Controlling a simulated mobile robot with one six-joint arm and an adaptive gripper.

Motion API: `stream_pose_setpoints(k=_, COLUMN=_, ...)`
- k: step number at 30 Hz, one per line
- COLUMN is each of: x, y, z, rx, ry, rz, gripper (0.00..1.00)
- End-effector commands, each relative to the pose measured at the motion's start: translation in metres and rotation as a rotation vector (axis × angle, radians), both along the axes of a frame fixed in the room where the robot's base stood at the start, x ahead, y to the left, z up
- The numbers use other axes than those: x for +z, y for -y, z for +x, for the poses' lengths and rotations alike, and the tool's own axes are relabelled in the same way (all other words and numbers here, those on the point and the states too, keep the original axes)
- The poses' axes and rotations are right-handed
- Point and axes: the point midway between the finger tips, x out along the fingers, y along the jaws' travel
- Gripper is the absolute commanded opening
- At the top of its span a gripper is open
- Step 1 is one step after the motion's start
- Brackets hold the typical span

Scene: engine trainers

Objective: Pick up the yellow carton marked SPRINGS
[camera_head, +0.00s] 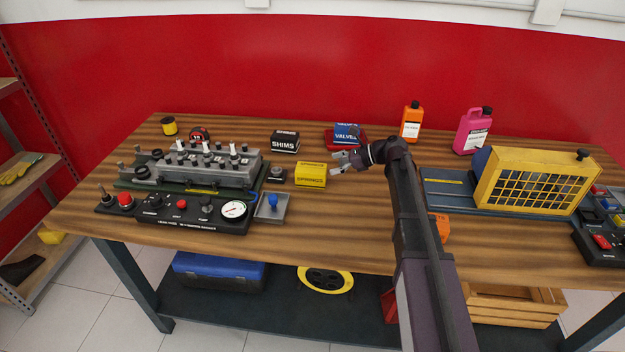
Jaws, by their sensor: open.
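The yellow carton marked SPRINGS (311,175) stands upright on the wooden workbench, near the middle, just right of the engine trainer. My gripper (337,162) is open and empty. In the picture it is just right of the yellow carton's upper right corner, pointing left, with a small gap between them. I cannot tell its exact height above the bench. My arm reaches in from the lower right and hides part of the bench.
A black SHIMS box (285,142) stands behind the carton. A blue VALVES box (346,133) is at a red tray (330,139) behind my gripper. The engine trainer (195,165) stands left. Orange (412,122) and pink (473,131) bottles stand back right. Bench in front of the carton is clear.

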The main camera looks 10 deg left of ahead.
Motion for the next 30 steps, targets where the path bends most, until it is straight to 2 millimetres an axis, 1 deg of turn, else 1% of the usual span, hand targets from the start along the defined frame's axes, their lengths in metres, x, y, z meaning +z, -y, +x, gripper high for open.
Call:
stream_pose_setpoints(k=1, x=-0.005, y=-0.006, z=0.000, rx=0.001, ry=0.000, rz=0.000, gripper=1.00)
stream_pose_setpoints(k=6, x=-0.009, y=-0.020, z=0.001, rx=0.000, ry=-0.001, rz=0.000, gripper=1.00)
stream_pose_setpoints(k=18, x=-0.009, y=-0.023, z=0.001, rx=0.000, ry=0.000, rz=0.000, gripper=1.00)
stream_pose_setpoints(k=22, x=-0.011, y=-0.027, z=0.002, rx=0.001, ry=0.000, rz=0.000, gripper=1.00)
stream_pose_setpoints(k=26, x=-0.016, y=-0.038, z=0.003, rx=0.001, ry=0.001, rz=0.000, gripper=1.00)
stream_pose_setpoints(k=30, x=-0.022, y=-0.054, z=0.006, rx=0.002, ry=0.000, rz=0.000, gripper=1.00)
